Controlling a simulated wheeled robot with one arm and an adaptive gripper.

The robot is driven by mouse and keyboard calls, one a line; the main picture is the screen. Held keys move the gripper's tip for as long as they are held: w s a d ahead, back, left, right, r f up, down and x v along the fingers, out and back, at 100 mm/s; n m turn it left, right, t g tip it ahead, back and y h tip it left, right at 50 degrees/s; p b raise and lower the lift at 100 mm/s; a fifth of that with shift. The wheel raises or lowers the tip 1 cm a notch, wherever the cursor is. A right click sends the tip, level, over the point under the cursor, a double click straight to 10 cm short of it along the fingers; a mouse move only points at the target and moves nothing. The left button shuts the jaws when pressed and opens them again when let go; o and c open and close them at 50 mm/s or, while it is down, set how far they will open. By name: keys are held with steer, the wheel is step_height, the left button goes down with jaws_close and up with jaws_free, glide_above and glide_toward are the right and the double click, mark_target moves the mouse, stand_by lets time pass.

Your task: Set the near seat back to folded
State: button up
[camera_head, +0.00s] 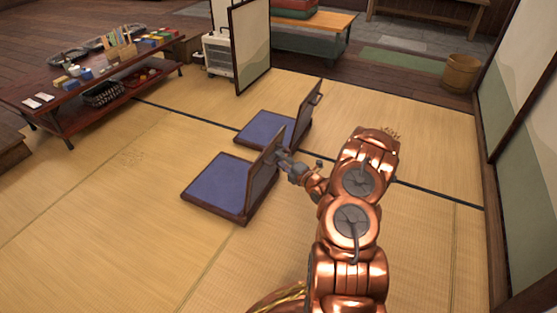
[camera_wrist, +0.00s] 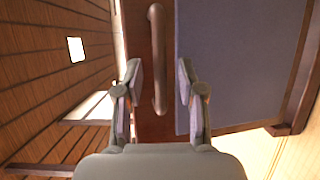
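The near seat (camera_head: 217,184) is a low floor chair with a blue-purple cushion in a dark wooden frame. Its seat back (camera_head: 263,184) stands up, leaning slightly, at the right edge of the cushion. My gripper (camera_head: 281,156) is at the upper right part of this back. In the wrist view, a brown bar handle (camera_wrist: 157,60) runs along the back's wooden edge, between the two fingers of my gripper (camera_wrist: 160,78). The fingers are open, with a gap on both sides of the handle. The blue panel (camera_wrist: 235,65) of the seat shows beside it.
A far seat (camera_head: 260,129) with its back (camera_head: 305,112) raised stands just behind the near seat. A low table (camera_head: 100,85) with goods is at the left. A folding screen (camera_head: 250,45) and a wooden bucket (camera_head: 461,74) are farther back. The tatami left of the near seat is clear.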

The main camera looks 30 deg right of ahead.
steer(key=shift+w+a+b, duration=0.2)
steer(key=shift+w+b, duration=0.1)
steer(key=shift+w, duration=0.85)
jaws_close()
steer(key=shift+d, duration=0.1)
